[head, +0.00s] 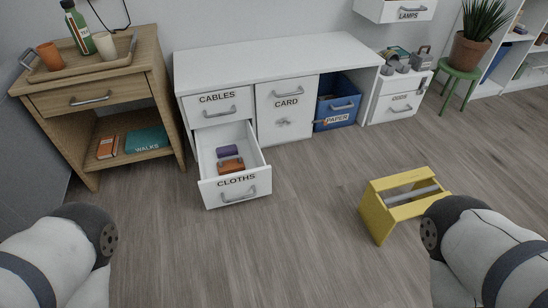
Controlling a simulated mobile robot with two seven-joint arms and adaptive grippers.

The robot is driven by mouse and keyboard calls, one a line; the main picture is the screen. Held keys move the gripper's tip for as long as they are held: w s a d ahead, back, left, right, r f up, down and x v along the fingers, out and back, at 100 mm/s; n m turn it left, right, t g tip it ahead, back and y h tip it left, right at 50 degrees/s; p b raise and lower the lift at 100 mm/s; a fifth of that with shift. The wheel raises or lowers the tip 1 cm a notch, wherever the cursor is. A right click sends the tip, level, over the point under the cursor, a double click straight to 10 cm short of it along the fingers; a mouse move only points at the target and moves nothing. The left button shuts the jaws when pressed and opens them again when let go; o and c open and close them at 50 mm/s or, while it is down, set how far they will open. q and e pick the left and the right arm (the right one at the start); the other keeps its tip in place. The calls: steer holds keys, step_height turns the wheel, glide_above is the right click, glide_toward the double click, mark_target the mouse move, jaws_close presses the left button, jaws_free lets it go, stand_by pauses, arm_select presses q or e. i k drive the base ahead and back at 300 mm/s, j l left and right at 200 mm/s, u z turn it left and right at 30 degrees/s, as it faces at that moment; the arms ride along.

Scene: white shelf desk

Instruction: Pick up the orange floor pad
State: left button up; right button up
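An orange-brown block-like item (231,167) lies in the open lower drawer (262,157) labelled CLOTHS, in front of a purple item (227,151). It may be the orange floor pad, but it is too small to tell for sure. No orange pad shows on the bare floor. Only parts of my two arms show, at the lower left and lower right corners. Neither gripper is in view.
The white desk (270,62) has a shut CABLES drawer, a CARD door and a blue PAPER bin (338,107). A yellow step stool (378,218) stands right of centre. A wooden side table (140,108) stands left. The middle floor is clear.

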mark_target(235, 163)
steer(key=i+j, duration=0.2)
steer(key=i, duration=0.2)
steer(key=i+j, duration=0.2)
steer(key=i, duration=0.2)
steer(key=i+j, duration=0.2)
steer(key=i, duration=0.2)
steer(key=i+j, duration=0.25)
steer(key=i, duration=0.15)
steer(key=i+l, duration=0.35)
steer(key=l, duration=0.2)
